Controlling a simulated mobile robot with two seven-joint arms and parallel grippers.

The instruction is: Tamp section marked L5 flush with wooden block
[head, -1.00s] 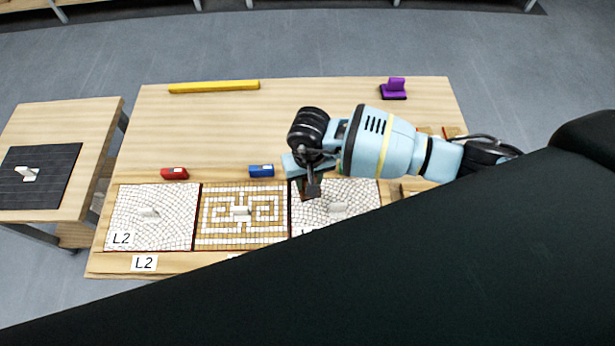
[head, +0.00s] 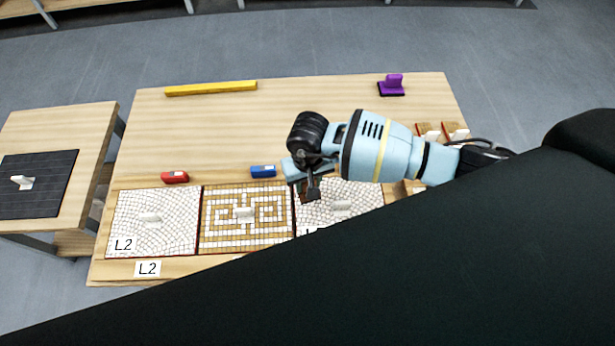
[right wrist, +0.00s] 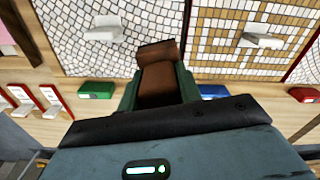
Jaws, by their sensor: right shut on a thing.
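My right gripper (head: 312,188) is shut on a brown wooden block (right wrist: 158,78), clear between the fingers (right wrist: 158,88) in the right wrist view. In the head view the block is mostly hidden by the gripper, at the back left corner of a white mosaic panel (head: 362,193). I cannot tell whether the block touches the panel. This panel's label is cut off after "L"; no L5 mark is readable. To its left are a brown-and-white maze panel (head: 225,195) and a white panel marked L2 (head: 180,205). Each has a pale raised handle. My left gripper is not in view.
Red (head: 175,177), blue (head: 263,171) and green (right wrist: 95,93) blocks stand behind the panels. A yellow bar (head: 210,88) and a purple-handled tool (head: 391,87) lie at the back. A side table (head: 55,118) stands left. A large dark shape hides the front right.

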